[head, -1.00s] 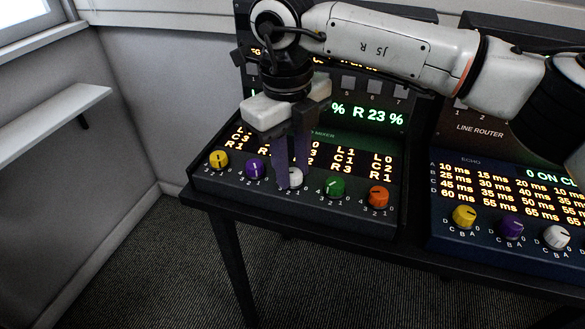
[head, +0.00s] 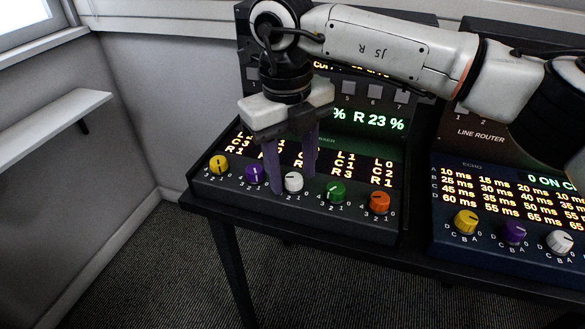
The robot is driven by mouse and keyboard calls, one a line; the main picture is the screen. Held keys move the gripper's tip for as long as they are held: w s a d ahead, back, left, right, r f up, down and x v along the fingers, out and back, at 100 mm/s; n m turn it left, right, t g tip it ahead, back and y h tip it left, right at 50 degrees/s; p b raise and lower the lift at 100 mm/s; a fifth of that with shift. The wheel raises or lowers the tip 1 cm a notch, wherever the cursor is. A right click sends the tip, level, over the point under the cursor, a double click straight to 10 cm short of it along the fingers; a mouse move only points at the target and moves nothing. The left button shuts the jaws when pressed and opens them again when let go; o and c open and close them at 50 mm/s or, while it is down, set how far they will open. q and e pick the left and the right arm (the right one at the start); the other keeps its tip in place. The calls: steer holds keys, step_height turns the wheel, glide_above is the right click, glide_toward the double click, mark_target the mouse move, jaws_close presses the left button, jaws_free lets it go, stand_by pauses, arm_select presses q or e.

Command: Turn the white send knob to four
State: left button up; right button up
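The white knob (head: 293,182) is the middle one in the row of coloured knobs on the mixer console (head: 290,210), with small numbers printed around it. My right gripper (head: 294,185) points down over it with two purple fingers. The fingers are spread, one to the left of the white knob and one to its right and slightly behind. I cannot tell whether either finger touches the knob. The mixer display is partly hidden behind the gripper. Another white knob (head: 559,241) is on the echo console at the right. My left gripper is not in view.
Yellow (head: 219,164), purple (head: 254,174), green (head: 336,191) and orange (head: 380,202) knobs flank the white one closely. The echo console (head: 500,250) stands to the right on the same dark table. A pale shelf (head: 50,125) is on the left wall.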

mark_target(290, 178)
steer(key=shift+f, duration=0.1)
step_height(290, 178, up, 10)
steer(key=shift+s+a+r, duration=0.2)
stand_by(0.4)
